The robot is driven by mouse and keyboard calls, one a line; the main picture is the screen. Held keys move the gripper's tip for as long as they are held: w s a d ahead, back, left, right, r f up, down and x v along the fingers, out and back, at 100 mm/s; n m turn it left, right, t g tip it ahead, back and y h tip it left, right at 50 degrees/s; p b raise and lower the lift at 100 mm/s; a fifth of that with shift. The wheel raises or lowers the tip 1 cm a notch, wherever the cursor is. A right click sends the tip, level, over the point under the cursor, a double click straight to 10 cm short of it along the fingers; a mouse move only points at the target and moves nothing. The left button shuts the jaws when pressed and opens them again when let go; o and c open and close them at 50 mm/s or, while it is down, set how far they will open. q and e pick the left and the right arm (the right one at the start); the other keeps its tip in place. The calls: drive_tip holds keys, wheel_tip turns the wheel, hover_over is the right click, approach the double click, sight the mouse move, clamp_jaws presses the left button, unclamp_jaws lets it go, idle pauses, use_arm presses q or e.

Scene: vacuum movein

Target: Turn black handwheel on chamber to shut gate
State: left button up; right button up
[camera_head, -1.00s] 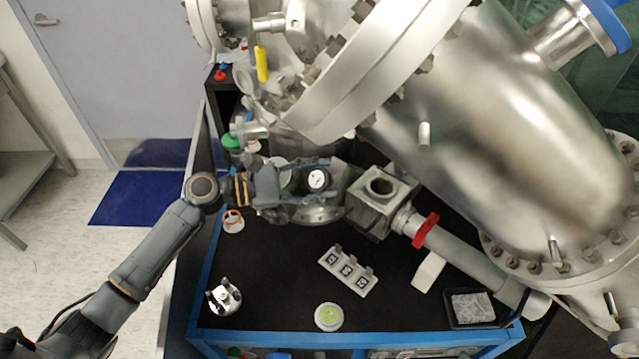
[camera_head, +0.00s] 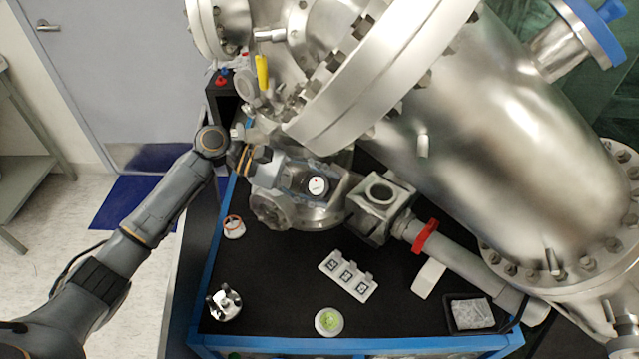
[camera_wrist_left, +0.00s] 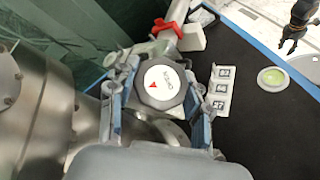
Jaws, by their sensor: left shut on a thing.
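The black handwheel (camera_head: 318,186) is a dark hexagonal knob with a white cap. It stands on the metal gate valve below the big steel chamber (camera_head: 500,120). In the left wrist view the handwheel (camera_wrist_left: 147,100) shows its white label with lettering and a red triangle. My left gripper (camera_head: 311,184) is shut on the handwheel. Its fingers (camera_wrist_left: 160,92) lie on two opposite sides of it in the left wrist view. A dark gripper, likely my right one (camera_wrist_left: 294,42), hangs past the table edge, empty; its jaw opening is too small to judge. The gate itself is hidden.
A square metal port (camera_head: 380,192) and a pipe with a red clamp (camera_head: 425,236) lie right of the wheel. The black table top (camera_head: 270,290) holds a tagged white block (camera_head: 348,273), a green-topped disc (camera_head: 328,321) and a tray (camera_head: 455,322). The chamber's large flange overhangs above.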

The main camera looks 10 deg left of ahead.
sight(311, 184)
idle(0.4)
use_arm(q)
drive_tip(key=o, duration=1.2)
drive_tip(key=shift+v, duration=3.7)
